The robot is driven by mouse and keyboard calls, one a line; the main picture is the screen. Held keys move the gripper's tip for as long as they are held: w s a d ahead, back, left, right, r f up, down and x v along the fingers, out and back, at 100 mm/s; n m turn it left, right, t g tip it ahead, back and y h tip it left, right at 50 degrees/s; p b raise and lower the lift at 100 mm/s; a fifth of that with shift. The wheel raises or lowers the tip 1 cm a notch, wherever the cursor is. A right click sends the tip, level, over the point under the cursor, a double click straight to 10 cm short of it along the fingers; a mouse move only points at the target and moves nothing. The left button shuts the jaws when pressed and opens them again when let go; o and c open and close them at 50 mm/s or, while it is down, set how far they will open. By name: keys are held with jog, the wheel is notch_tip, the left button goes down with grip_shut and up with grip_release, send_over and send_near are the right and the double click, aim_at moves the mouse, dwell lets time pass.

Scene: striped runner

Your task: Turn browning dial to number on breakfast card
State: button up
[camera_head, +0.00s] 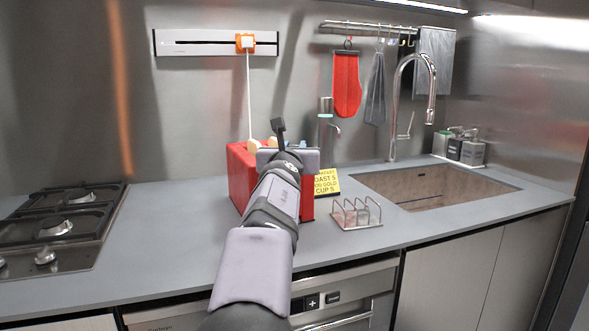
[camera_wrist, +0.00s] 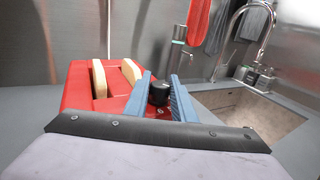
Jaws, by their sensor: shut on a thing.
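A red toaster (camera_head: 238,178) stands on the counter, largely hidden behind my arm in the head view. In the wrist view the toaster (camera_wrist: 78,92) has two slices of bread (camera_wrist: 100,78) showing in its slots. My gripper (camera_wrist: 162,92) is shut on a black dial (camera_wrist: 159,93) at the toaster's right side, with a blue finger on each side of it. The dial's marks cannot be read. The yellow breakfast card (camera_head: 327,182) stands right of the toaster, partly hidden by my arm; its visible text reads "OAST 5" and "CUP 5".
A wire toast rack (camera_head: 357,214) stands in front of the card. A sink (camera_head: 437,186) with a tall tap (camera_head: 396,110) lies to the right, a gas hob (camera_head: 60,225) to the left. A white cord runs up to an orange plug (camera_head: 245,41).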

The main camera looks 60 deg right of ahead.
jog(key=shift+w+m+g+b, duration=0.1)
jog(key=shift+m+g+b, duration=0.5)
jog(key=shift+g+b, duration=0.4)
jog(key=o, duration=1.1)
jog(key=shift+c, duration=0.2)
jog(key=shift+a, duration=0.2)
jog(key=b+v, duration=0.1)
jog(key=v, duration=0.6)
jog(key=shift+f, duration=0.15)
